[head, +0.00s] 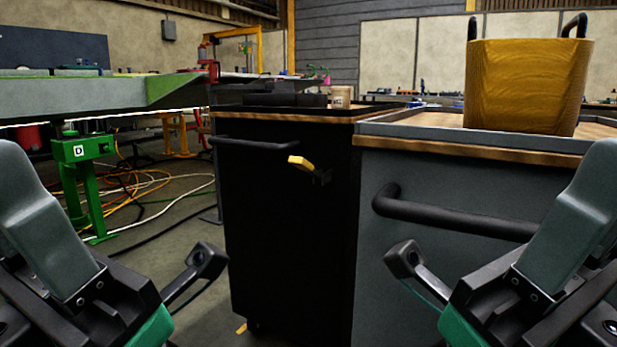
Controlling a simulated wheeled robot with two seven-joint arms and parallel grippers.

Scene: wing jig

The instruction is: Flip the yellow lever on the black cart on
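The black cart (285,225) stands in the middle of the head view. Its yellow lever (301,163) sticks out from the upper front face, right of the cart's black bar handle (265,145). The lever slants slightly, its left end higher, and meets a small dark mount at its right. My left gripper (208,261) is at the lower left, below and left of the lever and apart from it. My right gripper (404,259) is at the lower right, in front of the grey cart. Neither gripper shows anything held; their finger gaps cannot be made out.
A grey cart (440,265) with a thick black handle (450,215) stands close on the right, carrying a wooden-looking yellow bin (526,85). A green stand (85,150) and loose cables (150,185) are at the left. Free floor shows left of the black cart.

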